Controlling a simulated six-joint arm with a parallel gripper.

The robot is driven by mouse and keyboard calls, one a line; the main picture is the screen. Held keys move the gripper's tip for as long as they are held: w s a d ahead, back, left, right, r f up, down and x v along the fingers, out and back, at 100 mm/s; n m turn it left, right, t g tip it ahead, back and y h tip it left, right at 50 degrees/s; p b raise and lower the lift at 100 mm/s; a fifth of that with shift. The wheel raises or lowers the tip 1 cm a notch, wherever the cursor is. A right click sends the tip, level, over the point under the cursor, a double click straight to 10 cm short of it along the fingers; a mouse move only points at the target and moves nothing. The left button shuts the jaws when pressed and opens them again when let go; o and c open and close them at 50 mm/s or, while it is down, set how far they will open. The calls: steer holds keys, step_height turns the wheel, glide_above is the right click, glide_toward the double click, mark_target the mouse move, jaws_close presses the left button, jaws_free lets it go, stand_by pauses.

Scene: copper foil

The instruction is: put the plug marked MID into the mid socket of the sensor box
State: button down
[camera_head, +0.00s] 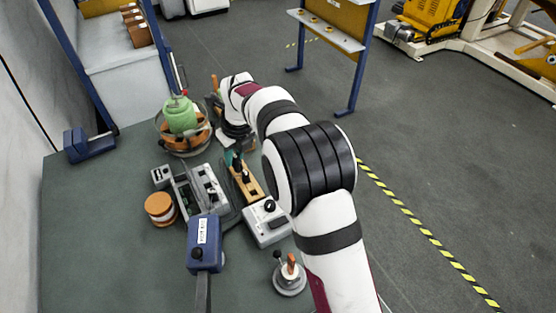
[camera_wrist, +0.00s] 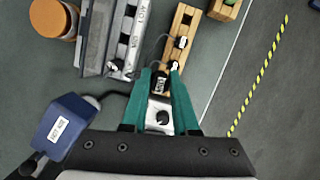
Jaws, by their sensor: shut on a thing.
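My gripper (camera_wrist: 160,70), with teal fingers, is shut on a black plug (camera_wrist: 160,83) that bears a small pale label, too small to read surely. The wooden rack (camera_wrist: 187,14) holds another pale-topped plug (camera_wrist: 181,42). I cannot tell whether the held plug is clear of the rack. The grey sensor box (camera_wrist: 98,28) lies left of the gripper, with marked sockets and a pale plug end (camera_wrist: 114,66) at its near end. It also shows in the head view (camera_head: 187,193).
A grey box with a black knob (camera_head: 267,222) stands near the rack. A blue labelled device (camera_head: 205,243) is in front of the sensor box. An orange-brown jar (camera_head: 160,209) is to its left. A small stand (camera_head: 289,278) is at the front right. The left front table is clear.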

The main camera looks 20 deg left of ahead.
steer(key=s+a+f, duration=0.3)
steer(key=a+f, duration=0.1)
steer(key=a, duration=0.4)
steer(key=shift+a, duration=0.15)
steer(key=shift+f, duration=0.25)
steer(key=shift+f, duration=0.25)
steer(key=shift+f, duration=0.6)
stand_by(0.6)
steer(key=shift+f, duration=0.7)
steer(key=c, duration=0.6)
jaws_free()
